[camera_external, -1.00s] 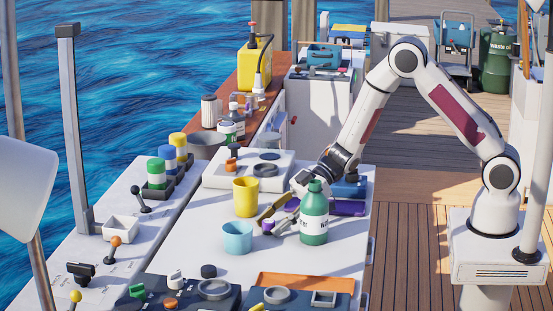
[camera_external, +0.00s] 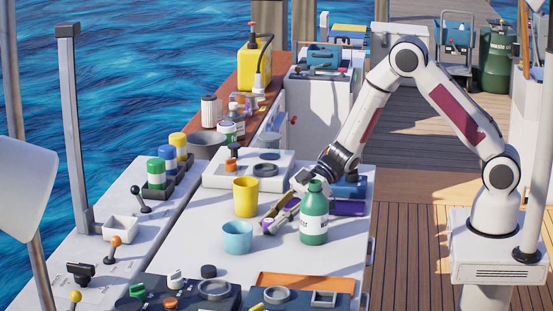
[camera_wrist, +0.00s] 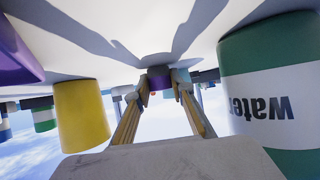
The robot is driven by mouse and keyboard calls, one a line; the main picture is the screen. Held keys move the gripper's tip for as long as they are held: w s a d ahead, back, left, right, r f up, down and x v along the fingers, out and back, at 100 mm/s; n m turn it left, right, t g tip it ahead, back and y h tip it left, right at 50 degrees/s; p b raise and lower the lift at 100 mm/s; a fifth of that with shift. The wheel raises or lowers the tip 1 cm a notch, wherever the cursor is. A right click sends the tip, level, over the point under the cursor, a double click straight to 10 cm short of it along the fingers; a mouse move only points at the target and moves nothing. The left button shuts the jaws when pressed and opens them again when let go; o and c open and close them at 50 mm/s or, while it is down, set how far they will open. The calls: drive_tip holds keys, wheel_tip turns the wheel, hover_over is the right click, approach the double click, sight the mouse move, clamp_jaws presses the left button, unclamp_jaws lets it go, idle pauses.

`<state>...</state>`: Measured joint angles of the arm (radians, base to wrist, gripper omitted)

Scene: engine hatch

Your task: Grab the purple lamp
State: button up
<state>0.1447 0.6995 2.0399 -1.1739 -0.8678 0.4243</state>
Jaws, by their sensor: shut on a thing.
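The purple lamp (camera_external: 268,227) is a small piece standing low over the white table top, between the yellow cup and the light blue cup. My gripper (camera_external: 273,221) reaches down to it from the right and is shut on it. In the wrist view the lamp (camera_wrist: 158,76) shows as a short purple block between the two fingertips (camera_wrist: 160,87). The fingers partly hide it. I cannot tell whether it still touches the table.
A green water bottle (camera_external: 314,222) stands close to the right of my fingers. The yellow cup (camera_external: 245,199) and light blue cup (camera_external: 237,240) are close on the left. A long purple object (camera_external: 347,208) lies behind the bottle. The table front holds dark trays (camera_external: 190,301).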

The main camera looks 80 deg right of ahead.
drive_tip(key=shift+r, duration=4.95)
